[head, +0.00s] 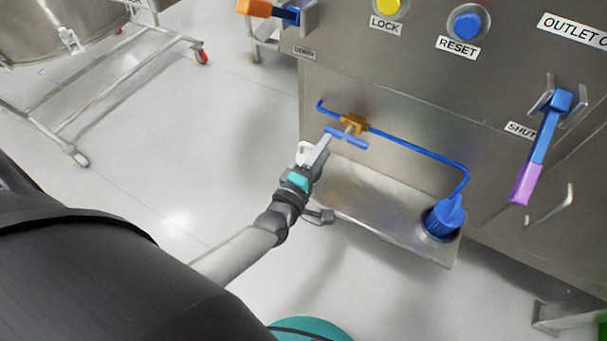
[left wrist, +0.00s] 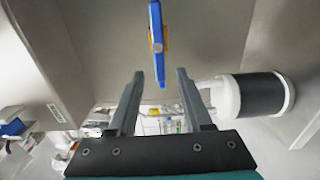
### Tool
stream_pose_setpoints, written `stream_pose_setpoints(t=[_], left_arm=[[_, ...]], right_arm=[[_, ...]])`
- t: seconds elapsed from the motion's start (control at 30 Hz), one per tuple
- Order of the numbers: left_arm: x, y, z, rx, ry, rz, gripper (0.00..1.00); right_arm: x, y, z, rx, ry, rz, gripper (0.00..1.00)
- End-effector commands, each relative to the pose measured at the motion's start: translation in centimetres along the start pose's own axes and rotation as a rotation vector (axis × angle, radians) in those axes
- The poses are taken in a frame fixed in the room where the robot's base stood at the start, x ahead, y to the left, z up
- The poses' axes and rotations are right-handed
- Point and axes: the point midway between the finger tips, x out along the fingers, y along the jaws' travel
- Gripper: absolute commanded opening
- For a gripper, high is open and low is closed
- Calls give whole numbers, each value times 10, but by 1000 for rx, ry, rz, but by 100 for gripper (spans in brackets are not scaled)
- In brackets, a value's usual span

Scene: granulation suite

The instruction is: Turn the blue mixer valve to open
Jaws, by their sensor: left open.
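The mixer valve has a brass body (head: 354,123) on a thin blue pipe, with a blue lever handle (head: 350,139) in front. In the head view the handle runs roughly along the pipe's direction. My left gripper (head: 322,150) is at the handle's left end, open. In the left wrist view the blue handle (left wrist: 156,38) stands nearly upright, brass behind it, and its lower end shows between the two open fingertips (left wrist: 160,76). I cannot tell whether the fingers touch it. My right gripper is not in view.
The blue pipe (head: 425,152) runs right to a blue-capped fitting (head: 446,216) on a steel ledge (head: 375,203). A blue-and-purple lever (head: 540,150) is at right. Yellow and blue buttons (head: 467,26) sit above. A wheeled steel frame (head: 130,75) stands left; floor between is clear.

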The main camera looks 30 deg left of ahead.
Motion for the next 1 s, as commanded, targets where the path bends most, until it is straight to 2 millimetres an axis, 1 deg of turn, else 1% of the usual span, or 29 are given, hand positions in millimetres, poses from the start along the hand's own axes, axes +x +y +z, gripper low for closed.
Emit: stream_pose_setpoints(t=[0.03, 0.3, 0.4, 0.5, 0.67, 1.0], left_arm=[[-10, 1, 0, 0, -1, -4, 50], [-60, 0, 0, -1, -1, -4, 50], [-74, 0, 0, 0, -1, -3, 50], [-84, 0, 0, 0, -1, -2, 50], [-91, 0, 0, 0, -1, -1, 50], [-91, 0, 0, -1, 0, -1, 50]], right_arm=[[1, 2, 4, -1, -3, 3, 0], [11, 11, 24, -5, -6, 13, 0], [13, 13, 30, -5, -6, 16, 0], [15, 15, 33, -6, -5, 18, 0], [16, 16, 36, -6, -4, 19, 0], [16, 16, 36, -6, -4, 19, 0]])
